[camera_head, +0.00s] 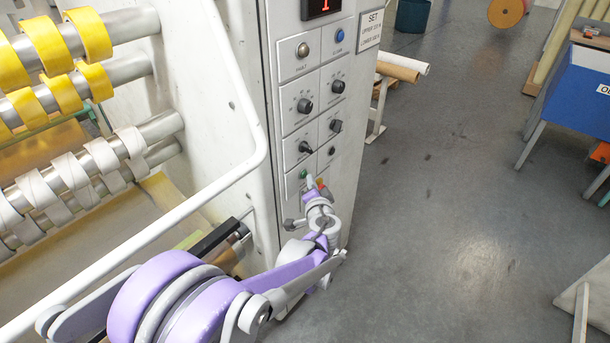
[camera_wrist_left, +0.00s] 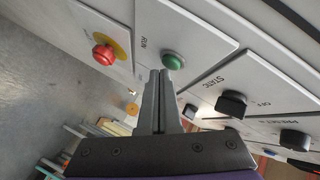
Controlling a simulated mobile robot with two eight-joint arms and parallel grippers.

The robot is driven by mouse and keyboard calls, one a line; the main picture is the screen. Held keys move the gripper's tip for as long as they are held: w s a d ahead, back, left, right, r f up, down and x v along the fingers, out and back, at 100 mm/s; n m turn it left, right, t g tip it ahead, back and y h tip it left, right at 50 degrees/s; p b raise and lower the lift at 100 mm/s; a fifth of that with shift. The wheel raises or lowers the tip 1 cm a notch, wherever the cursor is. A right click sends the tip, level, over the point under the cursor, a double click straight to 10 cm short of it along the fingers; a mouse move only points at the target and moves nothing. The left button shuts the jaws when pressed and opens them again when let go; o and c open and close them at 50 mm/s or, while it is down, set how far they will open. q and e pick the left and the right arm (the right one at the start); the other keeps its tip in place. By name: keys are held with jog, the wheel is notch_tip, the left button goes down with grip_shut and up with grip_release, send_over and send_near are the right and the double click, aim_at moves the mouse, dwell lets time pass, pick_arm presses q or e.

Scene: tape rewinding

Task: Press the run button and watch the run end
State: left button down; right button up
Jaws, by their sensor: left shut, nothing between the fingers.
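The green run button (camera_wrist_left: 173,60) sits on a pale plate marked RUN in the left wrist view. It also shows low on the machine's control panel in the head view (camera_head: 303,174). My left gripper (camera_wrist_left: 161,74) is shut and empty, its fingertips beside the green button's edge. I cannot tell whether they touch it. In the head view the left gripper (camera_head: 311,183) is at the panel's lower end, partly covering it. A red display (camera_head: 323,5) is cut off at the top edge. My right gripper is not in view.
A red button on a yellow disc (camera_wrist_left: 104,54) sits beside the run plate. A black STATIC knob (camera_wrist_left: 231,103) is on the other side. A white rail (camera_head: 190,183) and rollers with yellow rolls (camera_head: 48,45) stand left. Grey floor (camera_head: 470,180) is open at right.

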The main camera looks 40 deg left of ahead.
pick_arm(q)
jog(key=shift+d, duration=0.45)
jog(key=shift+s+d, duration=0.15)
jog(key=shift+d, duration=1.1)
jog(key=shift+s+d, duration=0.1)
jog(key=shift+d, duration=1.15)
jog(key=s+d+r+n+g+h+p, duration=0.1)
jog(key=s+d+g+h+p, duration=0.1)
jog(key=s, duration=0.7)
jog(key=s+d+r+n+g+h+p, duration=0.1)
jog(key=s+d+h+p, duration=0.3)
jog(key=s, duration=0.5)
jog(key=s+d+r+n+g+h+p, duration=0.1)
jog(key=s+d+g+h+p, duration=0.2)
jog(key=s+d, duration=0.4)
jog(key=shift+s+r+h+p, duration=0.2)
jog(key=shift+s+h+p, duration=0.5)
jog(key=shift+s, duration=0.55)
dwell(1.3)
